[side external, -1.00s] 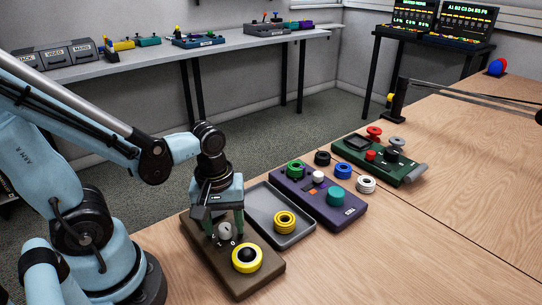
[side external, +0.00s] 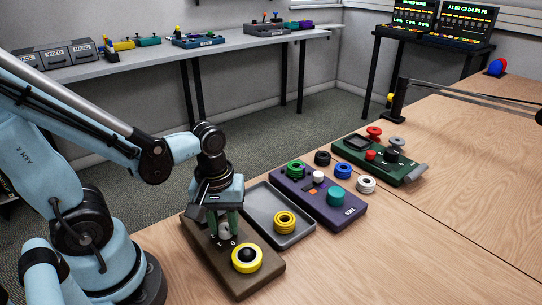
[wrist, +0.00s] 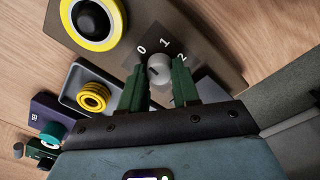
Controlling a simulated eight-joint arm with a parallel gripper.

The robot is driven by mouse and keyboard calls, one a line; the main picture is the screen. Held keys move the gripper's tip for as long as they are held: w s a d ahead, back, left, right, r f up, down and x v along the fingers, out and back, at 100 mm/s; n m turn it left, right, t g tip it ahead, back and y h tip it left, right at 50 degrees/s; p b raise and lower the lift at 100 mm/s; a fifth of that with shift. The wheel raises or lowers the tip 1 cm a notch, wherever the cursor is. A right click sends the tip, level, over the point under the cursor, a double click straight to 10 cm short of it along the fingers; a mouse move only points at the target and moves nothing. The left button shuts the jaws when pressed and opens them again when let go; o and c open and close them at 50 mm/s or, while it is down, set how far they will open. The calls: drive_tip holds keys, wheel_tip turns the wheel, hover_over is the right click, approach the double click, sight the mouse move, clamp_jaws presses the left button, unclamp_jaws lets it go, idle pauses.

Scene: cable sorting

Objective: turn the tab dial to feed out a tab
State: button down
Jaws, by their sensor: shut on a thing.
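A grey knob (wrist: 159,67) with 0, 1 and 2 marked beside it stands on a brown box (side external: 245,279); it also shows in the side view (side external: 225,234). My gripper (side external: 224,228) points down over it, its green fingers (wrist: 158,78) on either side of the knob and shut on it. The fingers partly hide the knob in the side view. A teal round knob (side external: 336,196) stands on a purple box (side external: 318,209) with a small orange piece (side external: 313,191) near it.
A yellow-ringed black button (side external: 246,257) is on the brown box beside my gripper. A grey tray (side external: 262,204) holds yellow tape rolls (side external: 285,222). Green, black, blue and white rolls sit around the purple box. A green device (side external: 385,168) stands beyond. The right tabletop is clear.

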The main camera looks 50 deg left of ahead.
sight(225, 224)
drive_tip(key=m, duration=1)
drive_tip(key=shift+w+m, duration=0.1)
drive_tip(key=shift+m, duration=0.2)
idle(0.4)
drive_tip(key=c, duration=0.8)
unclamp_jaws()
drive_tip(key=shift+a+r, duration=0.2)
drive_tip(key=shift+r, duration=5.85)
